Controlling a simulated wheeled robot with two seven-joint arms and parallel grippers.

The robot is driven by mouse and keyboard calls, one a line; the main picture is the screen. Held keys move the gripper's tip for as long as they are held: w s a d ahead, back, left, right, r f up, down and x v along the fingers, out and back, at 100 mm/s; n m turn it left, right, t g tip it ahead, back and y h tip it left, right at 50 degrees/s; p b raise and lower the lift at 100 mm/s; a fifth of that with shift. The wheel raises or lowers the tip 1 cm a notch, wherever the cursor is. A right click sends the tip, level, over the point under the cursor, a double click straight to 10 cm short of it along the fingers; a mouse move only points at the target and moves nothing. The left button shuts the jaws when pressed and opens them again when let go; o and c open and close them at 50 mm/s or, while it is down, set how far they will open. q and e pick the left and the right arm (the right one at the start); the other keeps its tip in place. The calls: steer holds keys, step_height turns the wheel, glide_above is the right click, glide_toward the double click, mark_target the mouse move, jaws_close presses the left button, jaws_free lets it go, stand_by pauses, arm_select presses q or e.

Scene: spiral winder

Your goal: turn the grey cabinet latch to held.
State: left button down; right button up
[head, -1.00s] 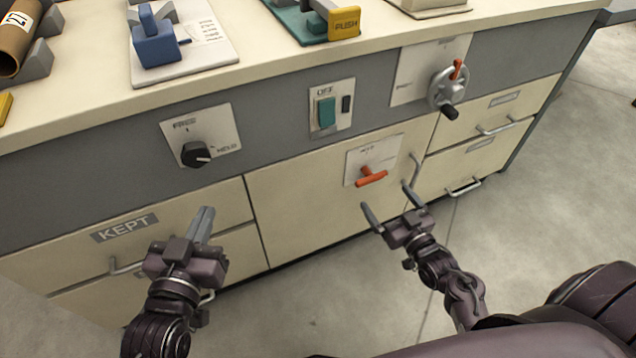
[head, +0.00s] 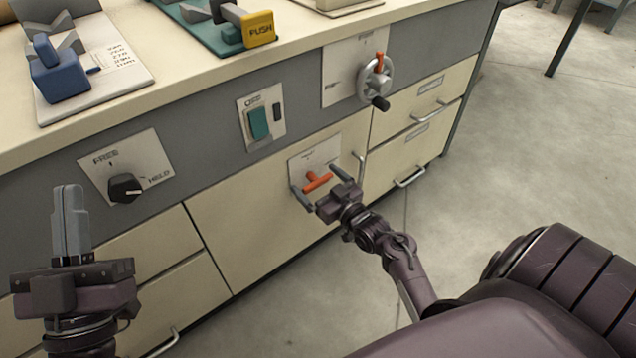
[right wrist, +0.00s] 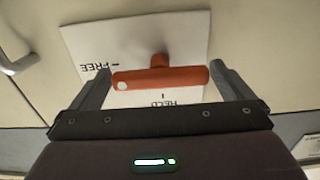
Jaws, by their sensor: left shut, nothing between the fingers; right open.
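An orange T-shaped handle (head: 317,182) sits on a pale plate on the cream cabinet door. In the right wrist view its bar (right wrist: 160,78) lies across the picture, with a white dot on its left end, near the FREE mark; the HELD mark is below the bar. My right gripper (head: 322,186) is open, one finger beyond each end of the bar, and not closed on it. My left gripper (head: 68,190) is shut and empty, to the left of a black knob (head: 125,187) whose plate also reads FREE and HELD.
Drawer handles (head: 410,178) stick out at the right. A blue fixture (head: 60,80) and yellow PUSH block (head: 257,28) stand on the worktop.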

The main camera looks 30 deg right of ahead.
arm_select(q)
steer(key=shift+s+r, duration=0.1)
steer(key=shift+r, duration=0.2)
arm_select(e)
steer(key=shift+w, duration=0.15)
